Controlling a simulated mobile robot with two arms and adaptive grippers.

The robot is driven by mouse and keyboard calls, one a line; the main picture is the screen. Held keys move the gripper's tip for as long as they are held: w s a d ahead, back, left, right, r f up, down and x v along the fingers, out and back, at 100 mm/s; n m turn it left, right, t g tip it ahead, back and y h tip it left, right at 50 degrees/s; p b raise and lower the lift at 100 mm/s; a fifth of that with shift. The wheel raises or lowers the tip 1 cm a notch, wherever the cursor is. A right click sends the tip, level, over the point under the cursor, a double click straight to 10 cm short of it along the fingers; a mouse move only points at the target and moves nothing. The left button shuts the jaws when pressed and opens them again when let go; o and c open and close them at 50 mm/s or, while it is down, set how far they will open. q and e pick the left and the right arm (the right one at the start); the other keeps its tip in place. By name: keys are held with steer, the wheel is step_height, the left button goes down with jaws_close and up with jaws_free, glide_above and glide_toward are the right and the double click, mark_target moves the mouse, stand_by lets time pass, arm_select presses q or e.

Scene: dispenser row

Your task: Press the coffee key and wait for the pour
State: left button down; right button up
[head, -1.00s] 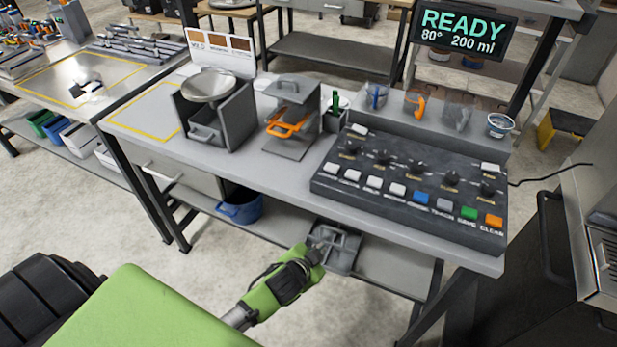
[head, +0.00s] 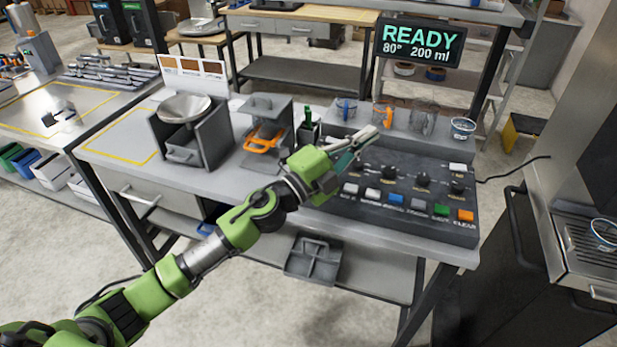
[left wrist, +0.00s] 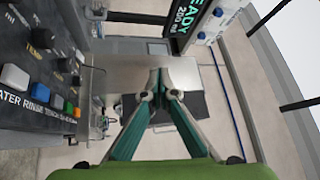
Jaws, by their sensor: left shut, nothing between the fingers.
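The dark control panel (head: 400,190) stands on the bench with a row of white, blue, grey, green and orange keys and several knobs behind them. The coffee key's label is not legible, and my left gripper hides the left end of the panel. The display (head: 420,44) reads READY, 80°, 200 ml. My left gripper (head: 367,137) is shut and empty, its fingers above the panel's left back part, apart from the front keys. In the left wrist view its fingers (left wrist: 158,82) converge, with the panel (left wrist: 40,65) at the left. My right gripper is not in view.
Clear cups (head: 383,113) stand on the raised ledge behind the panel. A scale in a grey housing (head: 205,140) and a grey stand with an orange handle (head: 262,140) are left of my gripper. A dark machine (head: 540,240) is at the right.

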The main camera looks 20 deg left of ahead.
arm_select(q)
steer(key=w+a+f+m+g+y, duration=0.1)
steer(key=a+f+m+g+y, duration=0.1)
steer(key=a+m+g, duration=0.3)
steer(key=w+a+f+m+g+y, duration=0.2)
steer(key=a+m+g, duration=0.3)
steer(key=a+m, duration=0.4)
steer(key=shift+w+f+g+y, duration=0.2)
steer(key=shift+f+g+y, duration=0.2)
steer(key=shift+f+y, duration=0.2)
step_height(320, 180, down, 8)
steer(key=b, duration=0.5)
steer(key=shift+r, duration=0.25)
steer(key=shift+f+b, duration=0.55)
steer(key=shift+f, duration=0.1)
steer(key=shift+f, duration=0.1)
